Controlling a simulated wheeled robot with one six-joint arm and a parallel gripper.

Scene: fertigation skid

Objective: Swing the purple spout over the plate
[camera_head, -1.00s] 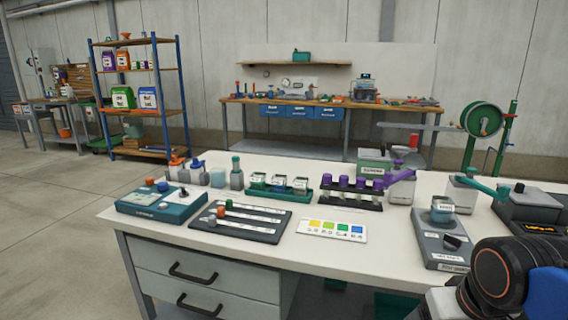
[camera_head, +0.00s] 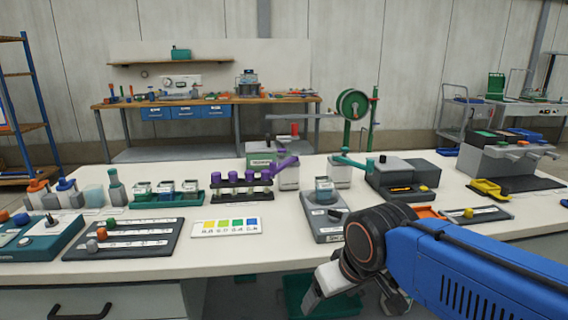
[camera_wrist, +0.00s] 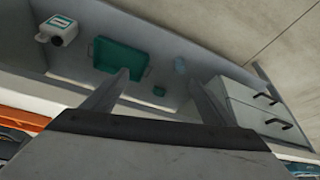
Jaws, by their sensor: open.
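I cannot tell for certain which surface is the plate. My gripper (camera_wrist: 158,78) is open and empty in the wrist view, its two fingers wide apart. It hangs low at the bench's front edge, far from the spout, and points under the bench.
A rack of purple-capped vials (camera_head: 242,188) stands just left of the spout. A teal spout (camera_head: 350,162) on another pale body is to its right. A colour card (camera_head: 226,227) lies in front. The wrist view shows a green bin (camera_wrist: 118,57) and drawers (camera_wrist: 255,105) below the bench.

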